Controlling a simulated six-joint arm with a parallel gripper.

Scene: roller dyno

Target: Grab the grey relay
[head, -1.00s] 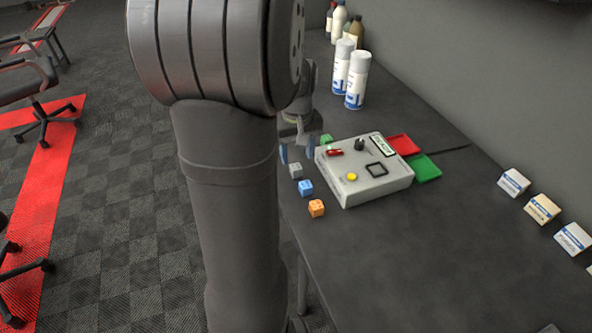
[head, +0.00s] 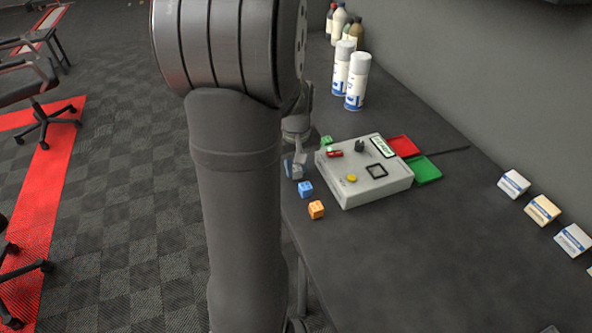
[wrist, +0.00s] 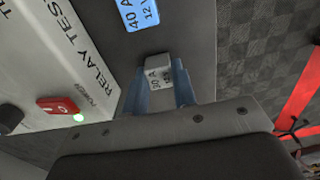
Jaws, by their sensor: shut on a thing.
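The grey relay (wrist: 157,74) is a small pale grey block with dark printing on its face. In the wrist view it sits between the two blue-grey fingers of my gripper (wrist: 160,82), which are shut on it. In the head view my gripper (head: 293,166) is low at the table's left edge, left of the tester, and the relay (head: 297,173) is partly hidden by the fingers. I cannot tell whether the relay touches the table.
A blue relay (head: 305,189), an orange relay (head: 316,209) and a green relay (head: 326,141) stand nearby. The relay tester (head: 350,188) is close on the right, with red (head: 403,146) and green (head: 425,171) trays behind it. Spray cans (head: 356,82) stand farther back.

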